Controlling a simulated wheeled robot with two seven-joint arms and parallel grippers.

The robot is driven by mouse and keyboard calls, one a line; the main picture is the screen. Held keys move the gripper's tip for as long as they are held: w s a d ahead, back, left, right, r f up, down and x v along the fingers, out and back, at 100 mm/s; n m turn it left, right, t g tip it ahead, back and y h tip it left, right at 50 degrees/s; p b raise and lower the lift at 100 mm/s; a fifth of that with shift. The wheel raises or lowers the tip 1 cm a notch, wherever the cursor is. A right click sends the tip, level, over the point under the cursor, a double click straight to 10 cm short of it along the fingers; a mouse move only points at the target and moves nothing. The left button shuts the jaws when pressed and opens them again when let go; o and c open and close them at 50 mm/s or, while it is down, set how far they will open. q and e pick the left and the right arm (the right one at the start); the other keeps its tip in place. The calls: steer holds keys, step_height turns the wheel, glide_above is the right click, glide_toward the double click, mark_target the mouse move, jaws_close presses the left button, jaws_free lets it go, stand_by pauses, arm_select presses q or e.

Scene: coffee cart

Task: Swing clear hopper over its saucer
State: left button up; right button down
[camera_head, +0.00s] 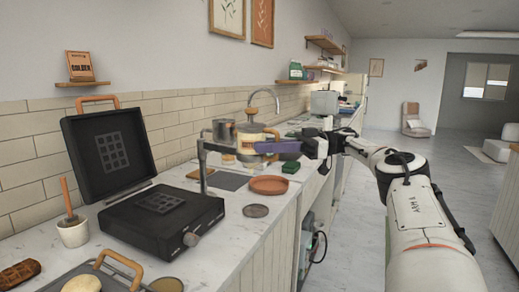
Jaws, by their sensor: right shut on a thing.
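The clear hopper (249,139), with amber-looking contents, hangs from a swing arm on a grey post (203,168) beside the black griddle. A purple handle (274,147) reaches right from the hopper. My right gripper (305,147) is shut on the outer end of that handle, above the counter's front edge. A terracotta saucer (268,187) lies on the counter below the handle, slightly right of the hopper. A small grey disc (256,211) lies nearer; I cannot tell which dish belongs to the hopper. My left gripper is out of view.
The black griddle (163,214) with its lid raised stands left of the post. A green block (290,167) lies behind the saucer. A curved faucet (264,93) rises behind the hopper. Bare counter surrounds the grey disc, and open floor lies to the right.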

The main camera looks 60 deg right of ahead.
steer(key=shift+s+d+r+m+t+h, duration=0.1)
steer(key=shift+d+r+m+t+h, duration=0.1)
steer(key=shift+d+t, duration=0.15)
steer(key=shift+s+d+r+m+t+h, duration=0.1)
steer(key=shift+d+t+h, duration=0.15)
steer(key=shift+d, duration=0.2)
steer(key=c, duration=1.9)
jaws_free()
steer(key=shift+s+r, duration=0.1)
steer(key=shift+s, duration=0.05)
steer(key=shift+c, duration=0.2)
steer(key=shift+o, duration=0.6)
steer(key=shift+s, duration=0.1)
steer(key=shift+s+a+f+g+y, duration=0.15)
steer(key=shift+a+f+g+y, duration=0.1)
steer(key=shift+a+g+y, duration=0.4)
steer(key=shift+a+n, duration=0.15)
steer(key=shift+n, duration=0.25)
